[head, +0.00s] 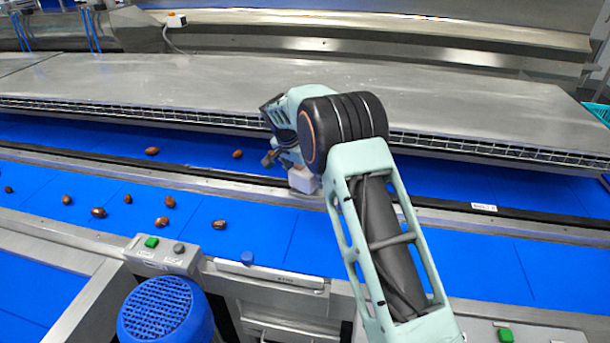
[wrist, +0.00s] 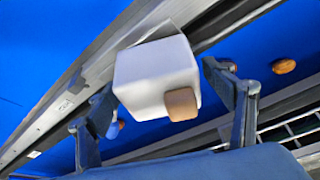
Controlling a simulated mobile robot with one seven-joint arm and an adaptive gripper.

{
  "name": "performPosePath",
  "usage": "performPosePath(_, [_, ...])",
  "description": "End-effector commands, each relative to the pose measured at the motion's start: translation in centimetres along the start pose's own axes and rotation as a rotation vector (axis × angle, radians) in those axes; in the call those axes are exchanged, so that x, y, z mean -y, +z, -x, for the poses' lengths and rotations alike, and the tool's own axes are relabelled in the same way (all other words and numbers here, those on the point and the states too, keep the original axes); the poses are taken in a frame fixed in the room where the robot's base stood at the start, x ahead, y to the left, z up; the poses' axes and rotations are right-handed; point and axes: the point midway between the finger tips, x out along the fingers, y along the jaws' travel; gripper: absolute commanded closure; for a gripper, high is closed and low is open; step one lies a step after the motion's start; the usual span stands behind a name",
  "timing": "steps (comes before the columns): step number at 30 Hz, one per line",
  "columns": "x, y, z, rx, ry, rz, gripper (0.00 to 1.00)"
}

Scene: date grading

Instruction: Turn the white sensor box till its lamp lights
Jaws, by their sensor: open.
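The white sensor box (head: 303,181) sits on the metal rail between the two blue belts in the head view, partly hidden by my arm. In the wrist view the white box (wrist: 150,72) is close up, on a grey metal bracket. A dull orange-brown rounded piece (wrist: 181,104) shows at its lower right corner; I cannot tell whether it is lit. My gripper (wrist: 162,82) is open, with one finger on each side of the box and a visible gap at the right finger. In the head view my gripper (head: 278,156) is beside the box, largely hidden by the wrist.
Several brown dates (head: 169,202) lie on the blue belts (head: 300,225). One date (wrist: 284,66) shows right of the fingers. A metal cover (head: 220,85) overhangs the far belt. A control box with a green button (head: 151,242) and a blue motor (head: 165,312) stand in front.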

Motion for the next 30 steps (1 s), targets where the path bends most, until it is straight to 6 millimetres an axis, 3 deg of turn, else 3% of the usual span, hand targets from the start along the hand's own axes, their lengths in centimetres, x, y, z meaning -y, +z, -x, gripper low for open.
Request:
performPosePath(3, [0.0,0.0,0.01,0.0,0.0,0.0,0.27])
performPosePath(14, [0.0,-0.01,0.04,0.0,0.0,0.0,0.67])
performPosePath(20, [-0.07,0.04,-0.18,0.001,-0.018,0.043,0.67])
performPosePath(30, [-0.06,0.09,-0.17,0.003,-0.126,0.299,0.67])
